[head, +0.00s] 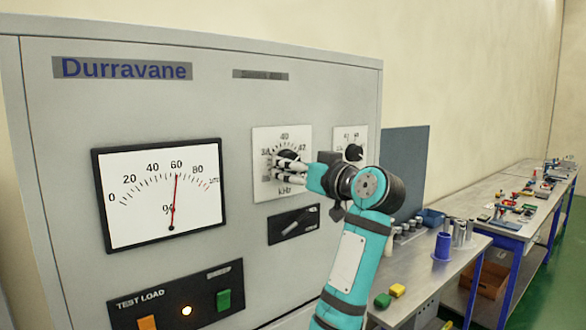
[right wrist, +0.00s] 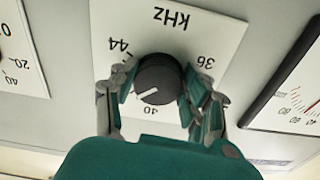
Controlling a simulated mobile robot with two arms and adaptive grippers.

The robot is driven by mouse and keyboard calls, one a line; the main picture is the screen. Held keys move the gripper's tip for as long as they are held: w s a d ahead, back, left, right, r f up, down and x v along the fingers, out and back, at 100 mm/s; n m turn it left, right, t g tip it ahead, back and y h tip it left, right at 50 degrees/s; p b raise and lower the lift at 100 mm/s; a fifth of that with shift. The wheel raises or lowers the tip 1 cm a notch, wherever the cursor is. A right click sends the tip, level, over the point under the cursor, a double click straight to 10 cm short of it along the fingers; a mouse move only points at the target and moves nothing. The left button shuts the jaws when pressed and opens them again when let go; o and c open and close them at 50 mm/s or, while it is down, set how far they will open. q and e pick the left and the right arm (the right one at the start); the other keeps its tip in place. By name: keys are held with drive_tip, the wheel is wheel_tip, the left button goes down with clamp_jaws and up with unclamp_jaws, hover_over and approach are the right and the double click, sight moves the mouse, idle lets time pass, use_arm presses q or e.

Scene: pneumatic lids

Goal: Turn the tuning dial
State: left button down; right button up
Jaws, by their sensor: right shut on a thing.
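The tuning dial (head: 288,155) is a black round knob on a white kHz scale plate (head: 264,181) on the grey cabinet front. In the right wrist view the dial (right wrist: 159,76) shows upside down, with its white mark between 40 and 44. My right gripper (head: 284,170) is shut on the dial. In the right wrist view its fingers (right wrist: 158,88) sit on both sides of the knob. In the head view the fingers cover part of the dial and scale. My left gripper is not in view.
A meter (head: 140,215) at left has its red needle near 60. A second knob (head: 353,152) sits right of the dial, close to my right wrist. A switch plate (head: 293,224) is below. A lit lamp (head: 186,311) sits beside a green button (head: 223,300). Workbenches (head: 445,277) stand at right.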

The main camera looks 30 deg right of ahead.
drive_tip(key=shift+c, duration=1.3)
drive_tip(key=m, duration=0.4)
drive_tip(key=shift+a, duration=0.1)
drive_tip(key=o, duration=1.2)
drive_tip(key=shift+c, duration=0.2)
drive_tip(key=s+d, duration=0.1)
drive_tip(key=s, duration=1.1)
